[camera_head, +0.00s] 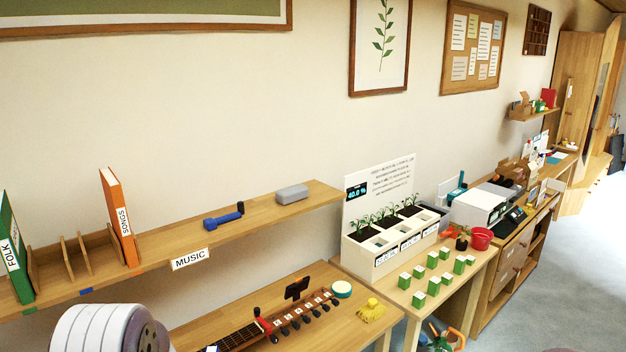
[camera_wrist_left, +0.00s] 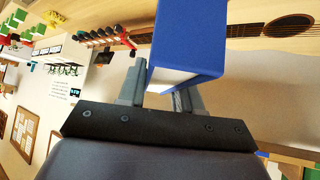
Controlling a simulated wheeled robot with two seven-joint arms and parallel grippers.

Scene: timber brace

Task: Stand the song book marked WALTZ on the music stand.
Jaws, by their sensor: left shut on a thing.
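In the left wrist view my left gripper (camera_wrist_left: 160,88) is shut on a blue book (camera_wrist_left: 190,35), with one finger on each side of its pale page edge. No title shows on the book's visible faces, so I cannot read whether it is marked WALTZ. The book is held in the air, tilted in that view. In the head view only a pale, rounded part of my arm shows at the bottom left; the gripper and book are out of frame. I cannot make out a music stand. My right gripper is not in view.
A wall shelf labelled MUSIC (camera_head: 190,259) holds a green FOLK book (camera_head: 14,250), wooden dividers (camera_head: 76,256), an orange SONGS book (camera_head: 118,215), a blue tool-like item (camera_head: 223,216) and a grey case (camera_head: 292,193). Below, a guitar (camera_head: 240,338) lies on a bench. Planters (camera_head: 400,240) stand right.

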